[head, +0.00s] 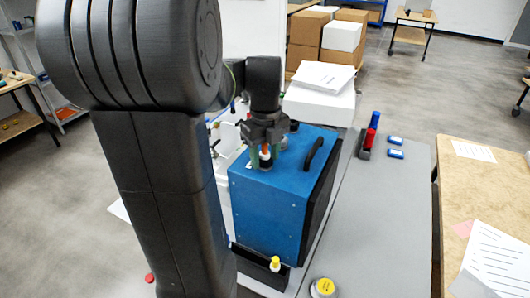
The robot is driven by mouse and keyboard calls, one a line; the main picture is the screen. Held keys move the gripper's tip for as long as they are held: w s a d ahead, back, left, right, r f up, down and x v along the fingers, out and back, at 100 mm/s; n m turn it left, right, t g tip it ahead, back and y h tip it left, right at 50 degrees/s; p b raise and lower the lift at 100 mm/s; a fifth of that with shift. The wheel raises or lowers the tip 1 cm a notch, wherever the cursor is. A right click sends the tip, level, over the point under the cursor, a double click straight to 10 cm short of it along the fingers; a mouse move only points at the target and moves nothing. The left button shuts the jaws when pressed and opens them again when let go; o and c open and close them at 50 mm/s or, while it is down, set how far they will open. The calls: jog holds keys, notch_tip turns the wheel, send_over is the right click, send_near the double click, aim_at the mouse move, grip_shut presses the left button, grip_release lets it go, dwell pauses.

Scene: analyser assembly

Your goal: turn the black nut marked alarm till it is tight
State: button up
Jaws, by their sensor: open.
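The blue analyser box (270,205) stands on the grey bench, with a black handle (314,153) on its top. My gripper (265,157) points down over the left part of the top, its fingers open and apart. Between the fingers is a small fitting (266,163) with black, white and orange parts. I cannot tell whether the fingers touch it. A dark round piece (293,126) shows behind my gripper at the back of the top. No alarm marking is legible, so I cannot tell which piece is the alarm nut.
A black bin (248,262) with a yellow-capped bottle (275,265) stands in front of the box. A white carton (318,104) with papers is behind. Red and blue items (370,130) and small blue cases (395,147) lie right. The grey bench (375,215) is clear there.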

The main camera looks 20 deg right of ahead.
jog(key=n+p, duration=0.1)
jog(key=n, duration=0.4)
jog(key=shift+n, duration=0.3)
jog(key=n, duration=0.5)
jog(key=shift+p, duration=0.35)
jog(key=n, duration=0.5)
jog(key=shift+n, duration=0.3)
jog(key=n, duration=0.4)
jog(key=shift+n, duration=0.4)
jog(key=c, duration=0.9)
jog(key=m, duration=0.7)
jog(key=o, duration=0.9)
